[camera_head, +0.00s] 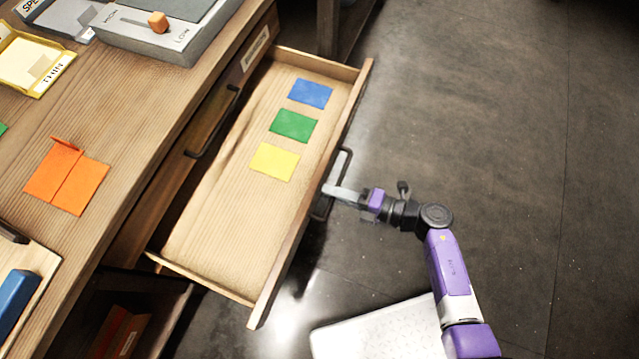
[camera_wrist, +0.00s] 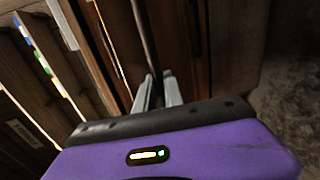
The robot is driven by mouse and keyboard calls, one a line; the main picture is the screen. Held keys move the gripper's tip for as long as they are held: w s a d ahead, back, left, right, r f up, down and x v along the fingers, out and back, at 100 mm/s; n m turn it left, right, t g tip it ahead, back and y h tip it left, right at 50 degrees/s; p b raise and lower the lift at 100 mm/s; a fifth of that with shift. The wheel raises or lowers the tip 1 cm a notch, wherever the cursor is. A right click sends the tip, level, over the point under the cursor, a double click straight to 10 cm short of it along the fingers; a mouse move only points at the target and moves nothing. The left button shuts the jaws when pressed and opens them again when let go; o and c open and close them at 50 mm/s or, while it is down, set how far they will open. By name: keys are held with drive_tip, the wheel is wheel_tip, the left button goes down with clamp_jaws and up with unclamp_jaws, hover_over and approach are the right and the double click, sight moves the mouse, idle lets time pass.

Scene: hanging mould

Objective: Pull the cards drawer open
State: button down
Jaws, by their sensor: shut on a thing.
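The cards drawer (camera_head: 225,215) is pulled well out from the wooden desk in the head view. Inside it lie a blue card (camera_head: 311,93), a green card (camera_head: 293,125) and a yellow card (camera_head: 274,161) in a row. My gripper (camera_head: 330,190) is at the drawer's front, shut on its dark bar handle (camera_head: 346,160). In the wrist view my gripper's two fingers (camera_wrist: 159,90) close around the handle (camera_wrist: 146,40). The exact contact at the fingertips is partly hidden.
On the desk top (camera_head: 125,120) are orange cards (camera_head: 68,180), a yellow tray (camera_head: 30,62) and a grey box with an orange slider knob (camera_head: 158,22). Another drawer handle (camera_head: 215,120) is on the desk front. The floor (camera_head: 490,150) to the right is clear.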

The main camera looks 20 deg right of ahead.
drive_tip(key=shift+f+v, duration=0.2)
drive_tip(key=shift+v, duration=0.85)
drive_tip(key=shift+f, duration=0.1)
drive_tip(key=c, duration=1.7)
unclamp_jaws()
drive_tip(key=shift+c, duration=0.2)
drive_tip(key=v, duration=0.7)
drive_tip(key=shift+s+d, duration=0.2)
drive_tip(key=shift+d, duration=0.15)
